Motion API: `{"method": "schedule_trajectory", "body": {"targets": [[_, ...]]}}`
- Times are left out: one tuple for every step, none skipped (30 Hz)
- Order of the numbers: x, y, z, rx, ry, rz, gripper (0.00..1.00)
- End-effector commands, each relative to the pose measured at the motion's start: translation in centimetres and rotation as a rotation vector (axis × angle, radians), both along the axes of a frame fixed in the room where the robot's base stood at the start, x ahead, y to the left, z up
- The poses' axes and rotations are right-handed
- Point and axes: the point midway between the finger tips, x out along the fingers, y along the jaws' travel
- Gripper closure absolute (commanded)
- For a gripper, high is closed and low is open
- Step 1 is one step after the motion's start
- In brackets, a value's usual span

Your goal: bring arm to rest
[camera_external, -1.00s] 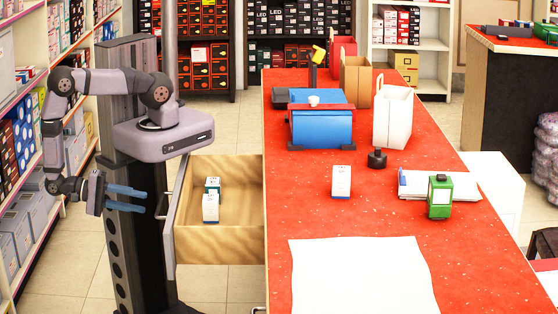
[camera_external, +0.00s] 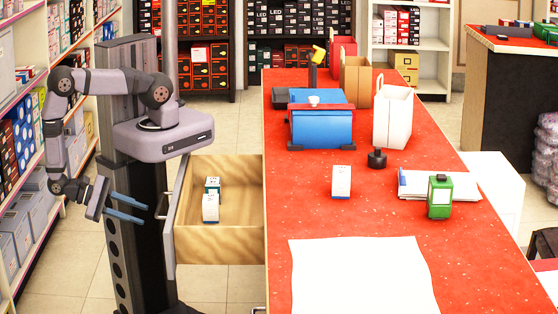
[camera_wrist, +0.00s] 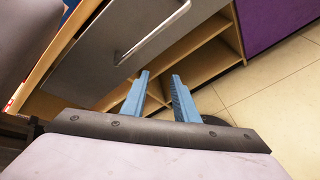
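My gripper (camera_external: 128,208) is at the left in the external view, beside my column and left of the open drawer. Its two blue fingers are apart with nothing between them. The wrist view also shows the gripper (camera_wrist: 160,78) with its fingers spread and empty, pointing toward the drawer front and the shelves below it. My arm is folded down on the left side of the column.
The red counter (camera_external: 350,220) carries a white box, a green device and bags. Stocked shelves (camera_external: 20,130) stand close on the left. Open cabinet shelves (camera_wrist: 205,55) show in the wrist view.

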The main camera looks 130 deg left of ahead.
Motion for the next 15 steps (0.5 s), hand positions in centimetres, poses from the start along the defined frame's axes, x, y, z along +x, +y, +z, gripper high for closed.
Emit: {"method": "schedule_trajectory", "body": {"targets": [[-0.3,0.8,-0.5,-0.054,-0.040,0.052,0.73],[-0.5,1.4,-0.7,-0.087,-0.067,0.084,0.73],[-0.8,2.1,-1.0,-0.129,-0.102,0.128,0.73],[-1.0,2.6,-1.2,-0.157,-0.128,0.160,0.73],[-1.3,3.2,-1.4,-0.186,-0.153,0.194,0.73],[-1.6,3.8,-1.5,-0.225,-0.186,0.237,0.73],[-1.9,4.1,-1.6,-0.257,-0.209,0.271,0.73],[-2.1,4.4,-1.6,-0.290,-0.232,0.306,0.73],[-2.6,4.7,-1.5,-0.335,-0.261,0.355,0.73],[-2.9,4.8,-1.4,-0.372,-0.283,0.395,0.73],[-3.3,4.9,-1.1,-0.408,-0.305,0.443,0.73],[-3.6,5.0,-0.7,-0.456,-0.334,0.514,0.73],[-3.8,4.9,-0.4,-0.487,-0.352,0.567,0.73],[-4.0,4.8,-0.1,-0.514,-0.370,0.620,0.73],[-4.1,4.7,0.4,-0.546,-0.392,0.689,0.73]]}}
